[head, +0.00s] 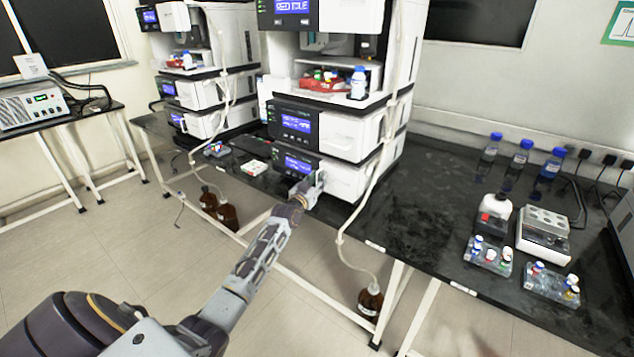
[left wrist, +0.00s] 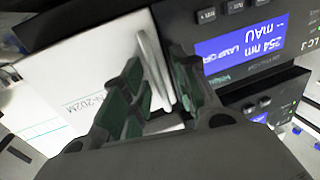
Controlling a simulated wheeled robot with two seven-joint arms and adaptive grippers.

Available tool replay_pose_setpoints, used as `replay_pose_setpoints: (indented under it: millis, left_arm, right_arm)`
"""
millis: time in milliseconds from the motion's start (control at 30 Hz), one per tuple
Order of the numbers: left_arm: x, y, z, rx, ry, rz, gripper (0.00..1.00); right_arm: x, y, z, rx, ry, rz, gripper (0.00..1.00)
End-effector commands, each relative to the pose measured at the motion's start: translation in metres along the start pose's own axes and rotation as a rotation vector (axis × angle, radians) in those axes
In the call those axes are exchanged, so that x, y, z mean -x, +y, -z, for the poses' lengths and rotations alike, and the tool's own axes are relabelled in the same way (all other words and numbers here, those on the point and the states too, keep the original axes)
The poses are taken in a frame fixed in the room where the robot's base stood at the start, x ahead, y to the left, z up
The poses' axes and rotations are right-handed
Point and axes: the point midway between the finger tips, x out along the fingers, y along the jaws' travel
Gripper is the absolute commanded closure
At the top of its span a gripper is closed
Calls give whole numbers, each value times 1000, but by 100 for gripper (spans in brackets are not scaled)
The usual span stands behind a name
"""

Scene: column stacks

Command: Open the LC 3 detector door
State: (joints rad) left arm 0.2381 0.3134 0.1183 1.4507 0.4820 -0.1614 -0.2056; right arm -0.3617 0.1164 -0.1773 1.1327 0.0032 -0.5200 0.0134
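The LC 3 detector (head: 296,163) is the lowest module of the nearer column stack, with a lit blue display. Its white door (head: 345,182) appears closed. My left gripper (head: 308,188) is at the left end of this door, by the display. In the left wrist view the display (left wrist: 240,48) reads 254 nm, upside down, beside the white door panel (left wrist: 85,75). A pale upright handle (left wrist: 155,70) stands between the green-padded fingers of my left gripper (left wrist: 160,80). The fingers are apart, around the handle; contact is unclear. My right gripper is not in view.
A white tube (head: 370,190) hangs in front of the stack's right part. A second stack (head: 200,90) stands to the left. Blue-capped bottles (head: 520,160), vial racks (head: 488,257) and a small device (head: 543,235) stand on the right bench. Brown bottles (head: 370,302) are below.

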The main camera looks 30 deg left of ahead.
Motion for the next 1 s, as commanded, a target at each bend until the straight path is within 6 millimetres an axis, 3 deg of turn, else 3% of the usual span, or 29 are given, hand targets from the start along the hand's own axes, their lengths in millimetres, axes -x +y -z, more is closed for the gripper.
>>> replay_pose_setpoints:
  millis: [133,400,1000]
  left_arm:
    - [0,0,0,0,0,0,71]
    - [0,0,0,0,0,0,100]
    - [0,0,0,1,0,8,100]
  right_arm:
    - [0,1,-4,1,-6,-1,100]
    - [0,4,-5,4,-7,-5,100]
    - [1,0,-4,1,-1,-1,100]
